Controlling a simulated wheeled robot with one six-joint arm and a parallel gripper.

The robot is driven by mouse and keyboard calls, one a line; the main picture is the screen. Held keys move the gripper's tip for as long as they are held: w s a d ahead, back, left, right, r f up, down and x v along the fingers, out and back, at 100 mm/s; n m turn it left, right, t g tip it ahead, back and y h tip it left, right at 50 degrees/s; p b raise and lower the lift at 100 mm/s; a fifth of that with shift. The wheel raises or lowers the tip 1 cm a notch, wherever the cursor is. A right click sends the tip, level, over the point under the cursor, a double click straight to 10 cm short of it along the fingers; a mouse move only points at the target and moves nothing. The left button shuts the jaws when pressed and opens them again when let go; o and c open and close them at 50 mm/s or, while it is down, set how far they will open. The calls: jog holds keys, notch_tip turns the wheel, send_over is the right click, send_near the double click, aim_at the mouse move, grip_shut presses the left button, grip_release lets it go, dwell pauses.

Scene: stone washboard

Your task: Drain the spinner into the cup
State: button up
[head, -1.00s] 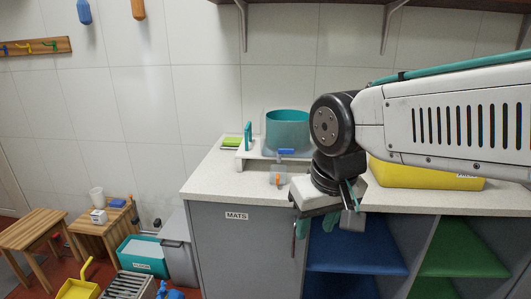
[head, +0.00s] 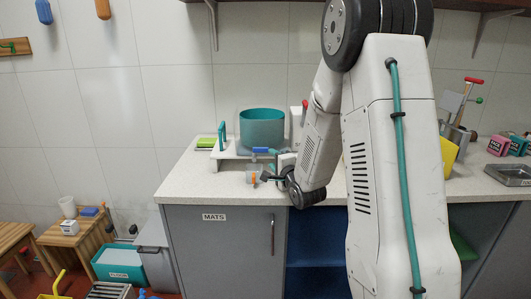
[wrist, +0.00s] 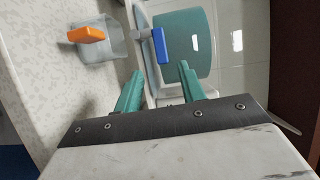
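The spinner is a teal drum (head: 262,128) on a white base at the back of the counter. Its blue tap lever (head: 262,150) is at the front and also shows in the wrist view (wrist: 160,46). A clear cup (head: 253,175) with an orange tab stands on the counter below the tap. In the wrist view the cup (wrist: 120,45) is left of the lever. My gripper (wrist: 161,70) is open and empty, with teal fingers apart. The lever is ahead of the fingertips, between them in the picture. In the head view my gripper (head: 270,178) is right beside the cup.
A teal upright handle (head: 222,137) and a green sponge-like block (head: 207,142) stand left of the drum. A yellow bin (head: 448,157) and a metal tray (head: 510,174) are on the right. The counter's front left is clear. A shelf hangs above.

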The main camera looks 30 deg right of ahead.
aim_at(264, 150)
jog(key=w, duration=0.2)
jog(key=w+d, duration=0.1)
jog(key=w, duration=0.4)
jog(key=shift+w+d, duration=0.3)
jog(key=shift+w, duration=0.05)
grip_shut()
